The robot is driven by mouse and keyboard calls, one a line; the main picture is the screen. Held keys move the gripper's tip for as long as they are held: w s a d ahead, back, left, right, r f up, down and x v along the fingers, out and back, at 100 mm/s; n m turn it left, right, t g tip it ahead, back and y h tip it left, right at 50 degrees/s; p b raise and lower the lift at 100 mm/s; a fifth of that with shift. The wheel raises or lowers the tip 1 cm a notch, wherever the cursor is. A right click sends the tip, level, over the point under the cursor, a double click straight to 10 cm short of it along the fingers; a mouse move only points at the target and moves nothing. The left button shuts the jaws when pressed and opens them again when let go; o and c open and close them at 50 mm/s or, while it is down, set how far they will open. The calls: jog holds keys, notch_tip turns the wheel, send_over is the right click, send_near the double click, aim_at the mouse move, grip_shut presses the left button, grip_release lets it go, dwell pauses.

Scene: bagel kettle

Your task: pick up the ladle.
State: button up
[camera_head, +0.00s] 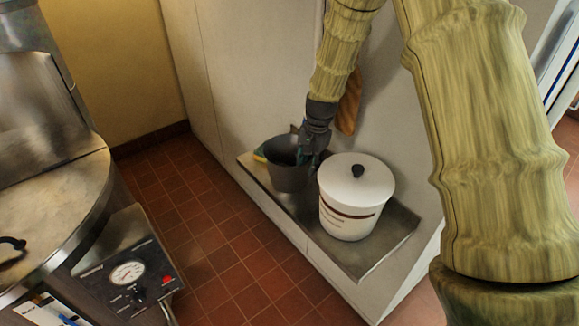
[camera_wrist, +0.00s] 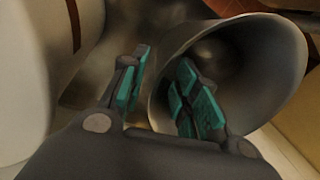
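My gripper (camera_head: 307,152) points down at the right side of a dark grey bucket (camera_head: 288,180) on a metal shelf. In the wrist view my gripper (camera_wrist: 163,63) is open, with a gap between its green finger pads. The right finger is inside the mouth of the bucket (camera_wrist: 285,70), and the left finger is outside it, so the near rim lies between them. A dull rounded shape (camera_wrist: 212,52) shows deep in the bucket; it may be the ladle, but I cannot tell. No ladle handle shows clearly in either view.
A white lidded crock (camera_head: 350,212) stands just right of the bucket on the metal shelf (camera_head: 385,243). A wooden piece (camera_head: 349,105) is behind my gripper by the white wall. A steel kettle (camera_head: 55,205) with a control box (camera_head: 130,280) is at left. The tiled floor between is clear.

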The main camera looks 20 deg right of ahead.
aim_at(307, 171)
jog(key=shift+w+a+f+p, duration=0.15)
jog(key=shift+f+p, duration=0.2)
jog(key=shift+f, duration=0.6)
jog(key=shift+w+f+p, duration=0.1)
jog(key=shift+f+p, duration=0.2)
jog(key=shift+f, duration=0.6)
grip_shut()
